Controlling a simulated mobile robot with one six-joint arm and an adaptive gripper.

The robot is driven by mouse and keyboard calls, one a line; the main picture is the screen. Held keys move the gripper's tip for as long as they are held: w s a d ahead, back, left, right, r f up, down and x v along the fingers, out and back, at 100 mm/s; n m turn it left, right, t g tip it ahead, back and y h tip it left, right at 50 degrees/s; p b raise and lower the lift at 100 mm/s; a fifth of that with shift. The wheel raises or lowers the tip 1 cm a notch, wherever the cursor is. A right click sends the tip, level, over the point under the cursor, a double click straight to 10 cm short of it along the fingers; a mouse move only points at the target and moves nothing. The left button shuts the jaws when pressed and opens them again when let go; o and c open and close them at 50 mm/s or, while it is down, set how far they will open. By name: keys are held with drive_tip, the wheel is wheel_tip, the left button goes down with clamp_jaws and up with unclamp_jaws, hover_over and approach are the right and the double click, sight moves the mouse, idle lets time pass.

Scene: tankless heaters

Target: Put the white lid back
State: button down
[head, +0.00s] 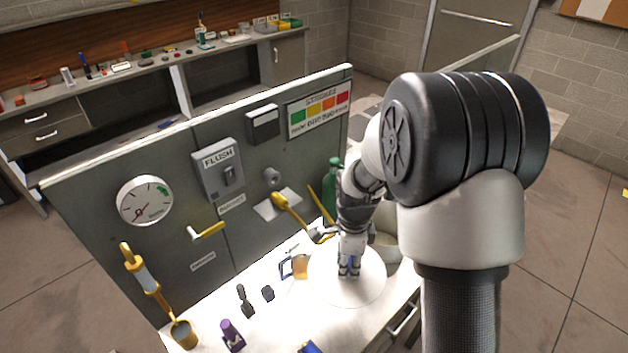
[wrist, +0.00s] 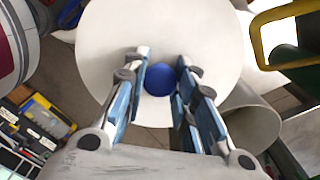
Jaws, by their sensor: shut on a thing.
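The white lid (head: 343,291) is a round flat disc. In the wrist view the lid (wrist: 205,50) fills the upper middle, with its blue knob (wrist: 159,80) between my finger pads. My gripper (head: 349,272) points down and is shut on the knob; it also shows in the wrist view (wrist: 163,88). A pale round pot (head: 388,248) stands behind and right of the lid, partly hidden by it and my arm. The pot's wall (wrist: 252,120) shows right of the fingers in the wrist view. I cannot tell whether the lid touches the bench.
A grey panel (head: 100,205) with gauge, switch and yellow handles stands behind the white bench (head: 275,325). A green bottle (head: 331,185) is near the pot. A purple item (head: 231,335), small dark items and a gold cup (head: 184,334) sit at the left of the bench.

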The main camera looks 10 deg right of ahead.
drive_tip(key=n, duration=0.4)
drive_tip(key=shift+s+r+n, duration=0.15)
drive_tip(key=shift+s+n, duration=0.1)
drive_tip(key=shift+n, duration=0.05)
drive_tip(key=n, duration=0.5)
drive_tip(key=shift+s+r+n+b, duration=0.2)
drive_tip(key=shift+s+n+b, duration=0.1)
drive_tip(key=shift+b, duration=0.1)
drive_tip(key=n, duration=0.5)
drive_tip(key=shift+s+r, duration=0.2)
drive_tip(key=shift+s, duration=0.1)
drive_tip(key=n, duration=0.4)
drive_tip(key=shift+s+r+n, duration=0.15)
drive_tip(key=shift+s+n, duration=0.05)
drive_tip(key=shift+n, duration=0.1)
